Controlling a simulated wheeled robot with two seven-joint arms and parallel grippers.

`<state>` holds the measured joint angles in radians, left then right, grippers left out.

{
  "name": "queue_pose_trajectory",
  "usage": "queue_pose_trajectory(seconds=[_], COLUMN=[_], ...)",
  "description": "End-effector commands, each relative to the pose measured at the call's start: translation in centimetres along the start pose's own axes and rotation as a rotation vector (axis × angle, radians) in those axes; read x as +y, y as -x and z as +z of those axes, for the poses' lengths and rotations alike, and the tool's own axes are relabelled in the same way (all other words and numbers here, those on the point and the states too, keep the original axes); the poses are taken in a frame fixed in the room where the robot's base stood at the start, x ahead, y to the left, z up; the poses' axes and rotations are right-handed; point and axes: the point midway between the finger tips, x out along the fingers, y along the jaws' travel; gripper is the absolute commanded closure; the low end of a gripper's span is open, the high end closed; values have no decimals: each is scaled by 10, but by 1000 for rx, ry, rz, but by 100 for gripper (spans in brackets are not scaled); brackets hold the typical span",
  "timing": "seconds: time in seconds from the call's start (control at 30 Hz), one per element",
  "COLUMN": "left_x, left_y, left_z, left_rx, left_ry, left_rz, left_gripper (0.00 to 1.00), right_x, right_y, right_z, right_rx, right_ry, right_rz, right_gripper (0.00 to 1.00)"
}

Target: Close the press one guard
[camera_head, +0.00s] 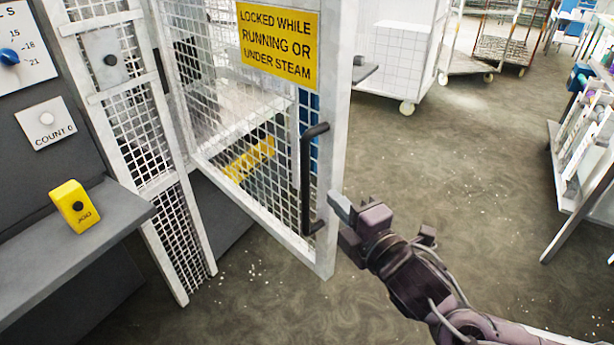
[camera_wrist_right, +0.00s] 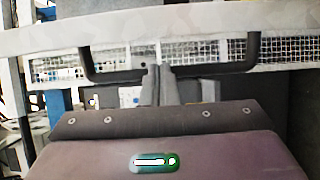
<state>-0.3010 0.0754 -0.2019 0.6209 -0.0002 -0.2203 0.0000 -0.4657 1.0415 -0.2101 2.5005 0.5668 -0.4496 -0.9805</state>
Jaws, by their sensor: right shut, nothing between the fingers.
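The press guard (camera_head: 334,130) is a white-framed mesh door with a yellow "locked while running" sign (camera_head: 277,45). It stands swung out from the fixed mesh panel, open. A black bar handle (camera_head: 306,180) runs upright near its free edge. My right gripper (camera_head: 341,212) is shut and empty, just right of the door's free edge, level with the handle's lower part. In the right wrist view my closed fingers (camera_wrist_right: 158,75) point at the door frame (camera_wrist_right: 200,37), between the two ends of the handle (camera_wrist_right: 218,70). I cannot tell whether they touch it. My left gripper is out of view.
A grey shelf (camera_head: 60,255) with a yellow jog box (camera_head: 74,206) is at left, below a count panel (camera_head: 46,122). A white wheeled cart (camera_head: 399,50) stands behind the door. A rack (camera_head: 580,150) is at right. The floor (camera_head: 470,160) between is clear.

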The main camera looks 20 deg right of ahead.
Motion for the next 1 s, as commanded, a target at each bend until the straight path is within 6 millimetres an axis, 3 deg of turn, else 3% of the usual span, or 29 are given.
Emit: queue_pose_trajectory(seconds=[0.17, 0.37, 0.8, 1.0], left_x=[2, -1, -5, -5], left_y=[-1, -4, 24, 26], left_z=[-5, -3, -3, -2], left_rx=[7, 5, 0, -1], left_ry=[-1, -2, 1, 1], left_rz=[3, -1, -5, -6], left_gripper=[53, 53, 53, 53], right_x=[4, 6, 7, 4], right_y=[-6, -26, -87, -98], right_z=[-2, -2, -2, -3], right_rx=[4, 4, 3, 5], right_ry=[3, 1, 0, 1], right_rz=[10, 12, 6, 6], right_gripper=[100, 100, 100, 100])
